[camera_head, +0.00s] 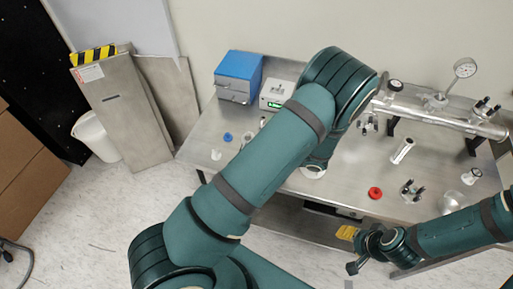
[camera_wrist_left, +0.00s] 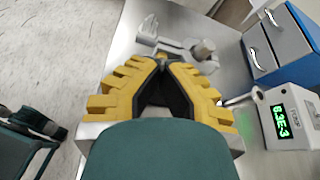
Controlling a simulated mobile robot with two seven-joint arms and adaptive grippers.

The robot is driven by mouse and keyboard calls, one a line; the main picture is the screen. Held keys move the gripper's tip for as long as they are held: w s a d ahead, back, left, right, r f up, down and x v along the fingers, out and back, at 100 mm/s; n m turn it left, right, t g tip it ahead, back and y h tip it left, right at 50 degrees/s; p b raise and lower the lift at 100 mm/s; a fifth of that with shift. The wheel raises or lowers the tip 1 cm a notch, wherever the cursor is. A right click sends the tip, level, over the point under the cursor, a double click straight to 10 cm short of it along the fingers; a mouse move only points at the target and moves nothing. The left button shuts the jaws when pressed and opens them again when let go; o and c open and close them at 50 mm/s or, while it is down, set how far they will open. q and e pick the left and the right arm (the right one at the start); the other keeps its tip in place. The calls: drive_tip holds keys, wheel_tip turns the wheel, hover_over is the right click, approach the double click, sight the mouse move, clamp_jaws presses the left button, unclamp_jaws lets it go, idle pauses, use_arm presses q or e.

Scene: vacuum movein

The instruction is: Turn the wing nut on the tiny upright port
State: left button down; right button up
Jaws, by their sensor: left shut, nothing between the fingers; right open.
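In the left wrist view, a small silver fitting (camera_wrist_left: 180,46) with a brownish-grey rounded part (camera_wrist_left: 204,50) lies just beyond my fingertips; I cannot make out which part is the wing nut. My left gripper (camera_wrist_left: 161,63) has its yellow fingers shut at the tips, with nothing between them. Its tips overlap the near edge of the fitting in the picture; I cannot tell whether they touch. In the head view my left arm hides the left gripper and most of that spot. My right gripper (camera_head: 350,250) is open and empty, in front of the table's front edge.
The steel table (camera_head: 335,195) carries a blue drawer box (camera_head: 238,78), a display box (camera_head: 276,95), a red ring (camera_head: 375,193), a blue cap (camera_head: 228,136) and a horizontal tube (camera_head: 440,116) with a gauge (camera_head: 465,68). A white bin (camera_head: 97,136) stands left on the floor.

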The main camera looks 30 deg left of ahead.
use_arm(q)
drive_tip(key=shift+a+m+p, duration=0.1)
drive_tip(key=shift+m+p, duration=0.2)
drive_tip(key=shift+m, duration=0.1)
drive_tip(key=shift+g, duration=0.3)
drive_tip(key=c, duration=1.2)
unclamp_jaws()
drive_tip(key=v, duration=1.2)
drive_tip(key=shift+r, duration=0.1)
